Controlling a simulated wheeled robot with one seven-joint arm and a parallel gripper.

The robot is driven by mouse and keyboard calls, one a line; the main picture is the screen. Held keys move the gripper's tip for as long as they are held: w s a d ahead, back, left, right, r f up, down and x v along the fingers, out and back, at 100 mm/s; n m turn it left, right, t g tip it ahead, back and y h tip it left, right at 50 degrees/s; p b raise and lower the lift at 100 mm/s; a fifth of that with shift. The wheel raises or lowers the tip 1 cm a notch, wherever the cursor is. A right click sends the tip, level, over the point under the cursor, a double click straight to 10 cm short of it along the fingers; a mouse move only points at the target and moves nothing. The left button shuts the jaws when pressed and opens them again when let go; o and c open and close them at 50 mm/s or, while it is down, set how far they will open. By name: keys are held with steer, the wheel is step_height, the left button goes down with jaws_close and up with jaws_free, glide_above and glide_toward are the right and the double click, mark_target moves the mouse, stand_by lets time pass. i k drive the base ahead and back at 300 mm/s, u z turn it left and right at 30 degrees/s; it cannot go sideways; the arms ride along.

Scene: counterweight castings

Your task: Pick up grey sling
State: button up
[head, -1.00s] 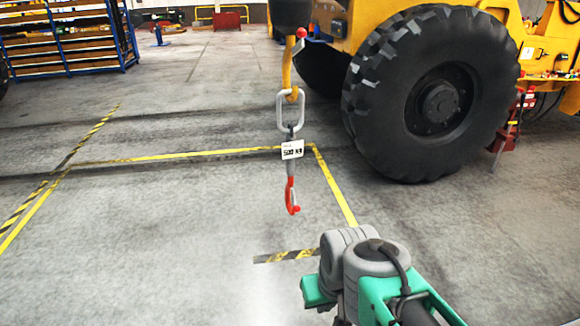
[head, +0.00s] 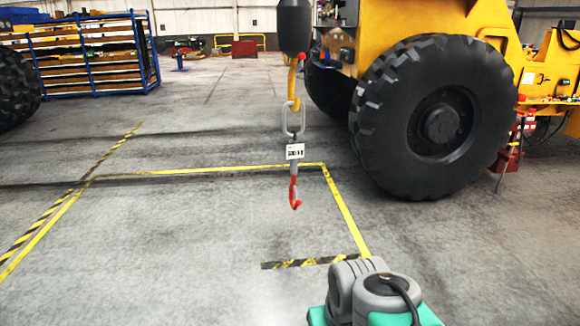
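A grey sling (head: 294,168) hangs in the middle of the head view. It has a grey oblong ring at the top, a white tag with black print, a short grey leg and a red hook at its lower end. Its ring hangs on a yellow crane hook (head: 292,82) below a dark hook block. My arm shows at the bottom right, grey and green, well in front of and below the sling. My gripper is outside the picture, so its state does not show.
A yellow machine with a large black tyre (head: 436,118) stands right of the sling. A blue rack (head: 84,58) stands at the back left. Yellow and black-yellow floor lines (head: 210,171) mark the floor. The floor around and in front of the sling is clear.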

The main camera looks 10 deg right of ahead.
mark_target(295, 150)
steer(key=u, duration=0.6)
steer(key=i, duration=0.9)
steer(key=u, duration=0.35)
